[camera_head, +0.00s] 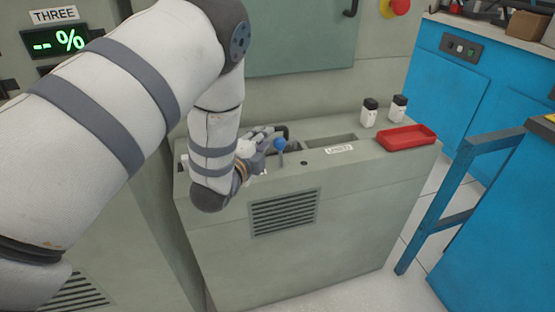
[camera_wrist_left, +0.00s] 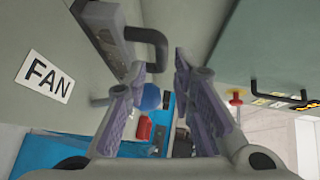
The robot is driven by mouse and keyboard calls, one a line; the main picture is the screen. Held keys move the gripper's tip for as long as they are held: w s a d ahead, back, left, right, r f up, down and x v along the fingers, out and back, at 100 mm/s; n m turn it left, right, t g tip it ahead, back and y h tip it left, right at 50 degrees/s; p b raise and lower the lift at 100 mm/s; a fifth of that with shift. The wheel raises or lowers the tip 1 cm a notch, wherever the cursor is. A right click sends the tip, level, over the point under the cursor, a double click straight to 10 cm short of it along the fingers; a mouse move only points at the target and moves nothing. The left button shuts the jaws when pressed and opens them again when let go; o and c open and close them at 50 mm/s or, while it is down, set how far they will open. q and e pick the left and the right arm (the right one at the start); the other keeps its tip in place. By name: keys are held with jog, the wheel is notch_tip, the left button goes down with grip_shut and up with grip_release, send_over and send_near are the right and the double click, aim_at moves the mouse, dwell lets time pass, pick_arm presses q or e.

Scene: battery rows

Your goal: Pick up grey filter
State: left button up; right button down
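The grey filter appears to be the grey block with a dark loop handle (camera_wrist_left: 112,38), at the upper left of the left wrist view. It looks seated in the top of the grey cabinet (camera_head: 310,235). In the head view its dark handle (camera_head: 283,131) shows just behind my left gripper (camera_head: 272,139), and the arm hides most of the block. My left gripper has its fingers apart in the left wrist view (camera_wrist_left: 162,85), with nothing held between them. The handle is beside the fingers, apparently not gripped. My right gripper is in neither view.
A blue knob (camera_head: 279,144) stands close to my left fingers. An open slot (camera_head: 331,142) lies to its right. A red tray (camera_head: 407,137) and two black-capped white containers (camera_head: 369,113) (camera_head: 399,108) stand at the cabinet's right end. A blue frame (camera_head: 450,200) stands farther right.

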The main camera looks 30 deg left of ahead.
pick_arm(q)
jog(key=x, duration=0.7)
jog(key=shift+b, duration=0.3)
jog(key=shift+r, duration=0.1)
grip_shut()
